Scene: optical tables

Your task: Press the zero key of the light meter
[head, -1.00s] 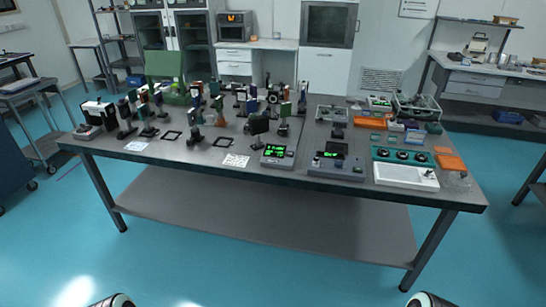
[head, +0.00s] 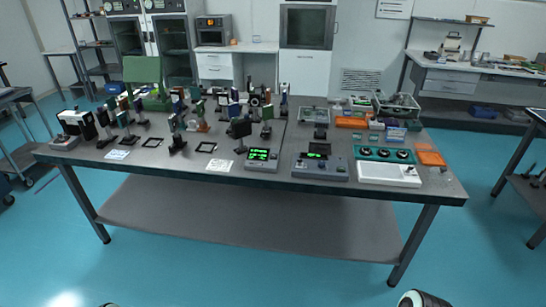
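Two devices with lit green displays stand near the front edge of the optical table. Neither gripper is in view; only rounded pale parts of my arms show at the bottom edge. Nothing of mine touches the table.
The metal table (head: 130,172) stands ahead across open blue floor. Optical mounts crowd its left half. A white tray-like box (head: 388,174), a teal unit with black dials (head: 384,154) and orange blocks (head: 431,158) are at the right. A second table edge is at far right.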

